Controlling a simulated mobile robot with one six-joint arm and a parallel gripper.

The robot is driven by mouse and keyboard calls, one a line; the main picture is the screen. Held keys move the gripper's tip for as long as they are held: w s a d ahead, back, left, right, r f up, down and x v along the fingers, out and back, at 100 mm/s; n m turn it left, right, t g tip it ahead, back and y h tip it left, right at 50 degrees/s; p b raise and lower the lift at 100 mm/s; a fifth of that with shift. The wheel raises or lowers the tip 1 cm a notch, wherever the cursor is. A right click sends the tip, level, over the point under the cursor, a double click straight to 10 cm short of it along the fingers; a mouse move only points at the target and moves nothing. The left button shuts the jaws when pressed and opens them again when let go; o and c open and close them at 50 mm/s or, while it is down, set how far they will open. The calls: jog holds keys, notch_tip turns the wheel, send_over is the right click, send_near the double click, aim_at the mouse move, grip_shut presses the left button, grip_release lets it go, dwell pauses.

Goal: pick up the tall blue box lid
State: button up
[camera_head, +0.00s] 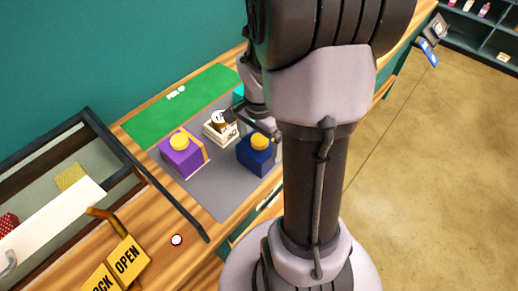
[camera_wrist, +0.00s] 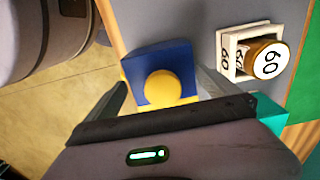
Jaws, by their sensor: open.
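The blue box (camera_head: 254,158) stands on the grey mat, with a round yellow knob (camera_head: 261,142) on its lid. In the wrist view the blue box (camera_wrist: 150,62) and its yellow knob (camera_wrist: 163,88) lie between my fingers. My gripper (camera_wrist: 165,92) is open, with one finger to each side of the knob. The knob's lower part in that view is hidden by my gripper body, and I cannot tell whether the fingers touch the lid.
A white box (camera_head: 221,133) marked 60 and a purple box (camera_head: 183,157) with a yellow knob stand close by on the grey mat (camera_head: 215,190). A teal block (camera_wrist: 271,113) sits beside my gripper. A dark-framed case (camera_head: 150,175) and an OPEN sign (camera_head: 127,262) are at left.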

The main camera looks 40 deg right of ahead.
notch_tip(320, 180, down, 5)
jog(key=shift+w+a+r+b, duration=0.1)
jog(key=shift+b, duration=1)
